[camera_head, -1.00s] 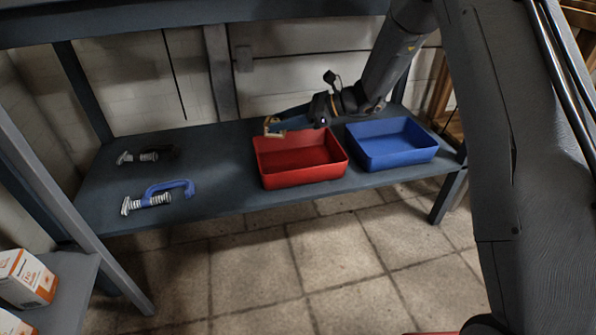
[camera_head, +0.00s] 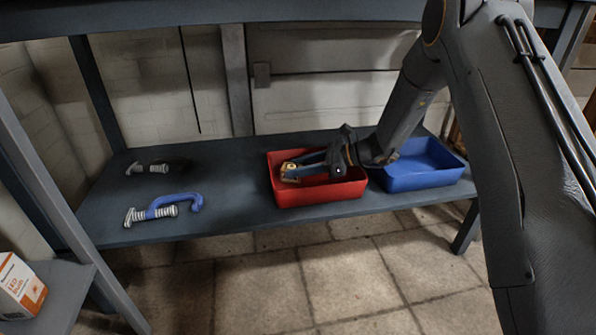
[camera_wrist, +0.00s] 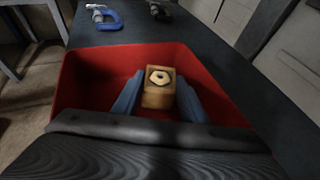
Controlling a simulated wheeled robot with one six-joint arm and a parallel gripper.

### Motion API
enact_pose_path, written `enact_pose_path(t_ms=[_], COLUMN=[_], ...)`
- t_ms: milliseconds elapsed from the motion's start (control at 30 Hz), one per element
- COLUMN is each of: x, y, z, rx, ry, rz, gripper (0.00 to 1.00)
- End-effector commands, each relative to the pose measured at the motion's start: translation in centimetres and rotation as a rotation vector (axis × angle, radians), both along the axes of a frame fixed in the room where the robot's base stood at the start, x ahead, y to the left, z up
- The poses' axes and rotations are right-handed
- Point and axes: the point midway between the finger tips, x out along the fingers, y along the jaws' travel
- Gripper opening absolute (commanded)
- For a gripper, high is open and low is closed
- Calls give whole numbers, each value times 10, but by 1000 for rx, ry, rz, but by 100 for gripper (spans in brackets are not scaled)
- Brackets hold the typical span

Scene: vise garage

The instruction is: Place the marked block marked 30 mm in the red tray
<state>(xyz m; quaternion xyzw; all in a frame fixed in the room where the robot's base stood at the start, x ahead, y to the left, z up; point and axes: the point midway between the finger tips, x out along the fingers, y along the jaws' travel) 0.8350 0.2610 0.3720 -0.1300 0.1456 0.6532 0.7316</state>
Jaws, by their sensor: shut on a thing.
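The marked block (camera_wrist: 158,97) is tan, with a dark-edged hexagonal feature on its face; no size marking is readable. It also shows in the head view (camera_head: 289,170). My gripper (camera_head: 292,172) is shut on the block, its two blue fingers on either side of it in the wrist view (camera_wrist: 157,98). The red tray (camera_head: 322,194) stands on the dark shelf, and its walls surround the block in the wrist view (camera_wrist: 85,92). The gripper and block are over or within the tray's left part; whether the block touches the tray floor I cannot tell.
A blue tray (camera_head: 428,182) stands right of the red one, partly behind my arm. A blue clamp (camera_head: 170,205) and a dark clamp (camera_head: 150,168) lie on the shelf (camera_head: 235,200) to the left. An orange-white box (camera_head: 18,287) is at lower left.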

Motion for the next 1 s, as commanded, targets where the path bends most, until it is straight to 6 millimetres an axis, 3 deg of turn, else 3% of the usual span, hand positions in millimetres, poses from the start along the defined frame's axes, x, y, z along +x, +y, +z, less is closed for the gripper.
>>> enact_pose_path(t_ms=[333, 367, 467, 833, 1000], x=[0, 0, 0, 0, -3], y=[1, 1, 0, 0, -21], z=[-2, -2, -2, 3, 13], rx=[0, 0, 0, 0, 1], ry=[-1, -1, -1, -2, 0], rz=[0, 0, 0, 1, -3], gripper=[16, 42, 57, 57, 57])
